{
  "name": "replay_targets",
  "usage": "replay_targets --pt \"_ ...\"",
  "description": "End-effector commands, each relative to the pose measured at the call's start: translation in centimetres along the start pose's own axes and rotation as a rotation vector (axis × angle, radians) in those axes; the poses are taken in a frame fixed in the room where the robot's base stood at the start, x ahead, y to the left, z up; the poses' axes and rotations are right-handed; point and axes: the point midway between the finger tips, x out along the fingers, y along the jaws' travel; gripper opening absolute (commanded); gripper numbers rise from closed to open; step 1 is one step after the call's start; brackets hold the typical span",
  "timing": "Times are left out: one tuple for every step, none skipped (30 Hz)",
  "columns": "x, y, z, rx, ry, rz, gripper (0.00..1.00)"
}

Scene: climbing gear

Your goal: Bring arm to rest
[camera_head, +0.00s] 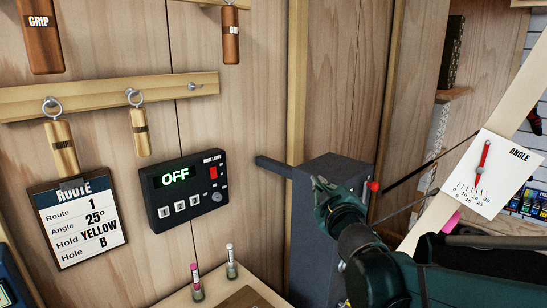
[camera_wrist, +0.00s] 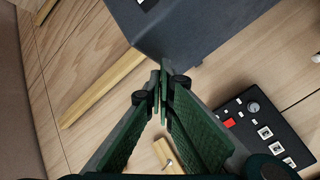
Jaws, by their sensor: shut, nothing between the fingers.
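My gripper (camera_head: 322,185) is dark green and shut, with nothing between its fingers. In the head view it is in front of the dark grey box (camera_head: 318,240), near its upper part; I cannot tell whether it touches the box. My arm reaches in from the lower right. In the wrist view the gripper's fingers (camera_wrist: 160,80) meet below the dark box (camera_wrist: 200,35).
A control panel (camera_head: 184,190) reading OFF is on the wooden wall, left of the box. A route card (camera_head: 77,222) hangs further left. Wooden grips hang from a rail (camera_head: 100,95). An angle gauge (camera_head: 490,175) is at right. Two markers stand on a ledge (camera_head: 180,300) below.

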Motion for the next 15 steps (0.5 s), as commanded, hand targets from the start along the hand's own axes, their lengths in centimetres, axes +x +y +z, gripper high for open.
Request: replay_targets --pt "-0.7 0.0 0.9 0.024 -0.025 -0.001 0.00" --pt "-1.1 0.0 1.4 0.039 -0.041 -0.003 0.00" --pt "-1.6 0.0 2.1 0.058 -0.062 -0.004 0.00" --pt "-1.9 0.1 2.6 0.074 -0.077 -0.006 0.00" --pt "-2.3 0.1 3.1 0.088 -0.093 -0.007 0.00" --pt "-2.9 0.1 3.7 0.106 -0.114 -0.010 0.00" --pt "-3.3 0.1 4.2 0.121 -0.130 -0.012 0.00" --pt "-3.7 0.1 4.7 0.134 -0.146 -0.013 0.00" --pt "-4.3 0.0 5.5 0.155 -0.169 -0.016 0.00" --pt "-4.8 -0.1 6.0 0.169 -0.185 -0.019 0.00" --pt "-5.2 -0.2 6.5 0.186 -0.203 -0.022 0.00" --pt "-5.9 -0.3 7.3 0.207 -0.227 -0.025 0.00" --pt "-6.5 -0.4 7.8 0.224 -0.245 -0.029 0.00" --pt "-7.0 -0.6 8.4 0.241 -0.264 -0.033 0.00" --pt "-7.9 -0.9 9.2 0.265 -0.290 -0.038 0.00"
